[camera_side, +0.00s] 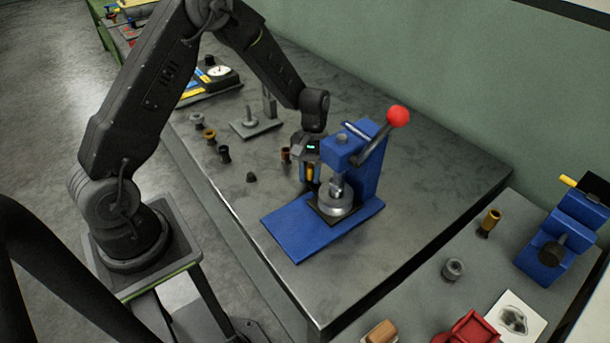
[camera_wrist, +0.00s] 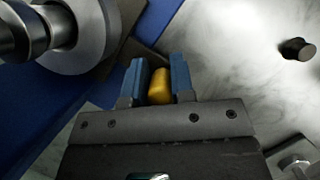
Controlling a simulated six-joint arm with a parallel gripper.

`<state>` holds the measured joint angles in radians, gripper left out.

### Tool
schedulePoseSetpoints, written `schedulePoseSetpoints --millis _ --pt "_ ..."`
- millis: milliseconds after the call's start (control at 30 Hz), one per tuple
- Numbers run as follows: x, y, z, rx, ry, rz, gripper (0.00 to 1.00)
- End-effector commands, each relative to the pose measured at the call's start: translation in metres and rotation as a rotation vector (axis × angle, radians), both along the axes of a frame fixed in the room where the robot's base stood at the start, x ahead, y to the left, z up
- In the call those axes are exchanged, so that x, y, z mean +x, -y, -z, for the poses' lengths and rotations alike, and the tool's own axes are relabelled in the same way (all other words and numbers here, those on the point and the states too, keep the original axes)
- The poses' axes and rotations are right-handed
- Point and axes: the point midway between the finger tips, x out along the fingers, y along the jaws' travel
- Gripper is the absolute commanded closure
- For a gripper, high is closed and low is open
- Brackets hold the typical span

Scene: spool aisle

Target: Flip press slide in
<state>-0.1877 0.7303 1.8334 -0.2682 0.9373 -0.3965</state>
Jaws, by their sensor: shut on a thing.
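A blue press (camera_side: 362,175) with a red-ball lever (camera_side: 397,116) stands on the grey table. A dark slide plate (camera_side: 318,214) lies on its blue base, under a round metal piece (camera_side: 335,207) below the ram. My gripper (camera_side: 309,177) is low at the back-left side of the press. In the wrist view its blue fingers (camera_wrist: 158,82) are shut on a yellow grip (camera_wrist: 159,87). The dark slide plate (camera_wrist: 146,55) shows just beyond the grip; their join is hard to see. The press base (camera_wrist: 45,100) and the round metal piece (camera_wrist: 92,45) are at the left.
Small spools (camera_side: 224,154) and a dark cone (camera_side: 251,177) stand left of the press. A post on a plate (camera_side: 251,123) stands behind them. A second blue press (camera_side: 560,232) and other parts are on the right-hand bench. The table right of the press is clear.

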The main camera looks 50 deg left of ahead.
Motion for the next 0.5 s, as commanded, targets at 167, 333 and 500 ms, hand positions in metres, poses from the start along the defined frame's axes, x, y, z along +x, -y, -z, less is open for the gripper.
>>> schedulePoseSetpoints --millis 167,333,500 --pt "0.0062 -0.0004 -0.0003 0.004 0.021 -0.008 0.74" --pt "0.0053 -0.0002 -0.0004 0.003 0.018 -0.006 0.58" --pt "0.0042 -0.0001 -0.0003 0.002 0.015 -0.005 0.52"
